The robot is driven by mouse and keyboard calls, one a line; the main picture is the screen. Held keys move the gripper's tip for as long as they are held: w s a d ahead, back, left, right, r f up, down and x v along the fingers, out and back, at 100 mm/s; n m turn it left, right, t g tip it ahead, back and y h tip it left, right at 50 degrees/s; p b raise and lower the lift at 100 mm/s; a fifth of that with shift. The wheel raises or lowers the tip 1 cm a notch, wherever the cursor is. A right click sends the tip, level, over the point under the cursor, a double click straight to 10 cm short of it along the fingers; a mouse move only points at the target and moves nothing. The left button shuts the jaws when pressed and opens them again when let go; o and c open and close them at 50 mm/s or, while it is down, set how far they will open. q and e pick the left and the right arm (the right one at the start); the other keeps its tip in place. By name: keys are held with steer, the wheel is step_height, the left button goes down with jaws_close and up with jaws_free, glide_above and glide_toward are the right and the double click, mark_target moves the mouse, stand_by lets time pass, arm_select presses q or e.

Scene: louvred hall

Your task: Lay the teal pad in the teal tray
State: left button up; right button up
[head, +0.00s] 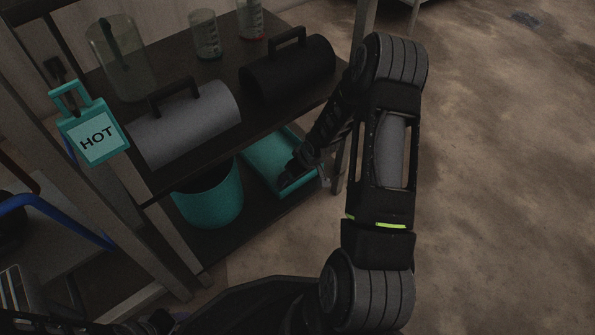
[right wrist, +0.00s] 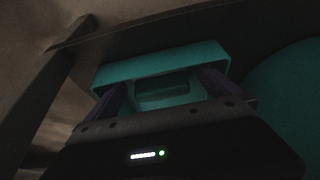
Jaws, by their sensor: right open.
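The teal tray (head: 262,152) lies on the lower shelf, to the right of a teal bucket. A teal square pad marked HOT (head: 97,138), with a loop on top, hangs at the left by the rack's post. My right gripper (head: 303,168) is open at the tray's right end, low beside the shelf. In the right wrist view a teal piece with a dark slot (right wrist: 163,102) shows between the fingers, beneath a wider teal edge (right wrist: 160,64). I cannot tell whether that piece is part of the tray or a separate thing. My left gripper is not seen.
The teal bucket (head: 207,203) stands close to the tray. The upper shelf overhangs both and bears a grey handled box (head: 185,130), a black handled box (head: 290,72), and clear vessels (head: 205,38). A shelf leg (right wrist: 45,85) stands near the gripper.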

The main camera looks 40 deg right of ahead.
steer(key=shift+r, duration=0.1)
steer(key=p+v, duration=0.6)
steer(key=v, duration=0.6)
steer(key=shift+a, duration=0.1)
stand_by(0.4)
steer(key=s+a+f+m+g+y, duration=0.1)
steer(key=s+a+f+y, duration=0.15)
steer(key=a, duration=1.05)
steer(key=s+a+f+g+y, duration=0.1)
steer(key=a+f, duration=0.3)
steer(key=a, duration=0.9)
steer(key=s+a+f+m+g, duration=0.1)
steer(key=s+a+f, duration=0.1)
steer(key=s+a, duration=0.5)
steer(key=shift+s+f, duration=0.3)
steer(key=shift+s, duration=0.1)
